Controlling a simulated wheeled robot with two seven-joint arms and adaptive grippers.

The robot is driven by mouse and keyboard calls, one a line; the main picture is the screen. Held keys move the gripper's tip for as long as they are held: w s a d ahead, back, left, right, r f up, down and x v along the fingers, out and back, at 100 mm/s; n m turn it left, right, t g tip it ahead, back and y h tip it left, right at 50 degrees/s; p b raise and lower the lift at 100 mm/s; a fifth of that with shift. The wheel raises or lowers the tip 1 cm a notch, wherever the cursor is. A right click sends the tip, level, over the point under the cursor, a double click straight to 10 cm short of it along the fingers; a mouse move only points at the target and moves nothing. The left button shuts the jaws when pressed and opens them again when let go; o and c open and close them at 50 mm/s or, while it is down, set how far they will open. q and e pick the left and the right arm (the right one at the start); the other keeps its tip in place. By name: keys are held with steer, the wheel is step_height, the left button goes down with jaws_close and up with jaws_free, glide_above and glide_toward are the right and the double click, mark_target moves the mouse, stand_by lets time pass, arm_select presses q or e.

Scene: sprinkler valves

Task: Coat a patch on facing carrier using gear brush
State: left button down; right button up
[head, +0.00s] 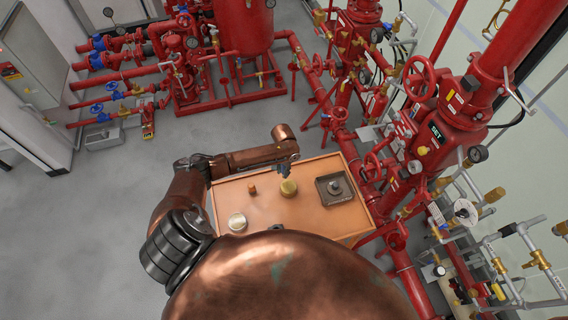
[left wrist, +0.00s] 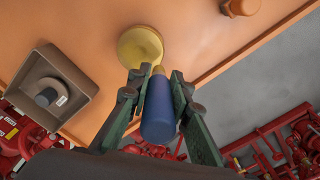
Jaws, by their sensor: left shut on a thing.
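My left gripper (head: 285,167) reaches over the orange table from its far edge. In the left wrist view its two green fingers (left wrist: 159,95) are shut on a blue-handled tool with a tan tip, likely the gear brush (left wrist: 159,112). The tip points at a round yellow disc (left wrist: 139,46), which also shows in the head view (head: 289,188). The tip overlaps the disc's edge in the picture; I cannot tell whether they touch. I cannot tell for sure which round piece is the facing carrier. My right gripper is not in view.
On the orange table (head: 290,213) stand a square brown tray (head: 322,197) holding a grey knob-like part, a small orange-brown cylinder (head: 252,189) and a pale round disc (head: 237,221). Red pipes and valves (head: 440,120) crowd the table's right side. Grey floor is open at left.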

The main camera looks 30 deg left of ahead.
arm_select(q)
steer(key=shift+w+r+p, duration=0.15)
steer(key=shift+r+p, duration=0.55)
steer(key=shift+r, duration=0.15)
steer(key=shift+w+r, duration=0.1)
steer(key=shift+r, duration=1.1)
